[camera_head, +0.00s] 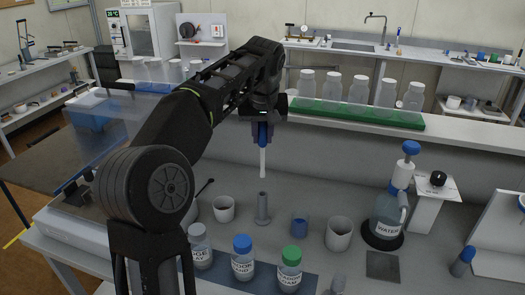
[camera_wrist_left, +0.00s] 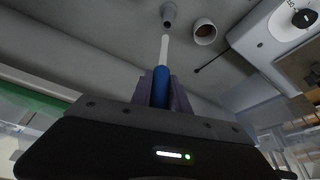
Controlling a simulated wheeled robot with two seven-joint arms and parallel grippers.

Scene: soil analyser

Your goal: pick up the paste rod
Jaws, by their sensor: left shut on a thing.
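The paste rod (camera_head: 263,160) has a blue handle and a white lower shaft, and hangs upright in the head view. My left gripper (camera_head: 263,130) is shut on its blue handle and holds it above the bench. The rod also shows in the left wrist view (camera_wrist_left: 162,72), pointing away from the jaws (camera_wrist_left: 161,90). A grey stand (camera_head: 263,208) with a narrow tube stands on the bench just below the rod's tip, apart from it. My right gripper is not in view.
A white cup (camera_head: 223,208), a small blue cup (camera_head: 299,227) and a larger beaker (camera_head: 339,234) stand around the stand. Labelled bottles (camera_head: 243,257) line the front. A water bottle (camera_head: 388,215) stands right. Jars on a green rack (camera_head: 355,113) stand behind.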

